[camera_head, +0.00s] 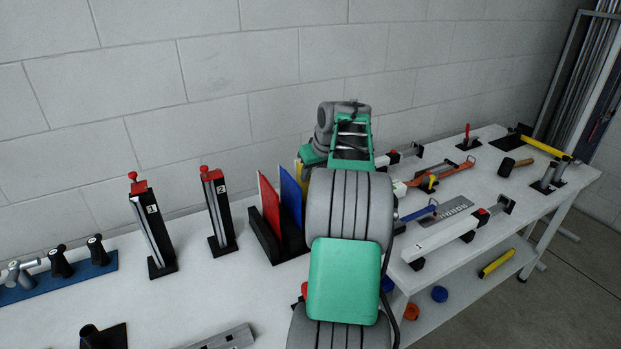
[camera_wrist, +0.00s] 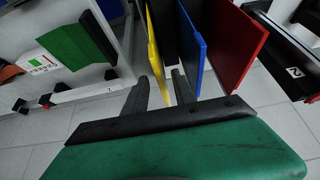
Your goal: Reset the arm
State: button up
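My arm shows in the head view as grey ribbed links and green covers, reaching forward over the white table (camera_head: 180,300). My gripper's fingers are hidden there. A yellow panel (camera_wrist: 157,55), a blue panel (camera_wrist: 192,45) and a red panel (camera_wrist: 235,45) stand upright just beyond the fingers. In the head view the red panel (camera_head: 269,207) and blue panel (camera_head: 291,194) stand in a black holder (camera_head: 265,238) beside my arm.
Two black upright stands with red tops, marked 1 (camera_head: 152,225) and 2 (camera_head: 218,210), are left of the holder. A blue rack (camera_head: 60,278) is at far left. A block wall closes the back.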

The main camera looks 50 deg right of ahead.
jog(key=v, duration=0.5)
jog(key=shift+s+a+r, duration=0.1)
jog(key=shift+a+r, duration=0.05)
jog(key=shift+r, duration=0.15)
jog(key=a+f+n+y, duration=0.1)
jog(key=a+n, duration=0.1)
jog(key=a, duration=2.8)
jog(key=s+a+f+n+g, duration=0.1)
jog(key=s+a+f, duration=0.3)
jog(key=s+a, duration=0.3)
jog(key=s+a+f, duration=0.5)
jog(key=s+a, duration=0.2)
jog(key=s, duration=0.1)
jog(key=shift+n+g+y, duration=0.3)
jog(key=shift+n+g, duration=0.1)
